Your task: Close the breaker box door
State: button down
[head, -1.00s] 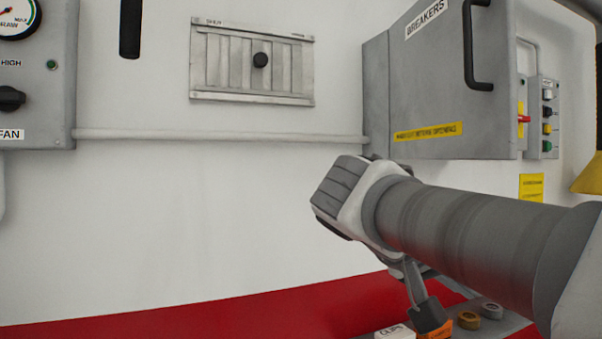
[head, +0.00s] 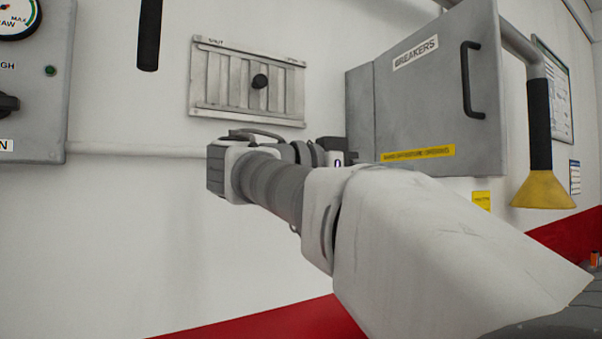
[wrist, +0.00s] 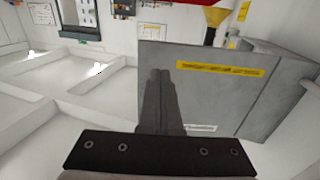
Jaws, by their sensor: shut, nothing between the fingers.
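The grey breaker box door (head: 430,105) is at the right in the head view, with a "BREAKERS" label, a black handle (head: 472,80) and a yellow strip. It appears to stand out from the box body (head: 360,105), its outer face towards me. In the wrist view, which looks upside down, the door (wrist: 225,95) fills the middle and the box body (wrist: 290,90) lies to the right. My gripper (wrist: 160,73) is shut and empty, its fingers overlapping the door face; I cannot tell whether they touch it. In the head view my arm hides the fingertips, near the box's lower left.
A slatted vent (head: 250,82) with a black knob and a pipe (head: 130,150) are on the wall left of the box. A grey control panel (head: 50,110) is at the far left. A yellow-ended hanging hose (head: 543,190) is right of the door.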

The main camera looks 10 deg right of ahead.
aim_at(476, 171)
jog(key=d+p, duration=0.1)
jog(key=d, duration=0.3)
jog(key=w+d, duration=0.1)
jog(key=d, duration=0.3)
jog(key=d+p, duration=0.1)
jog(key=d, duration=0.4)
jog(key=shift+w+r+p, duration=0.1)
jog(key=shift+w+p, duration=0.2)
jog(key=shift+w, duration=0.05)
jog(key=shift+w+d, duration=0.1)
jog(key=shift+d, duration=0.4)
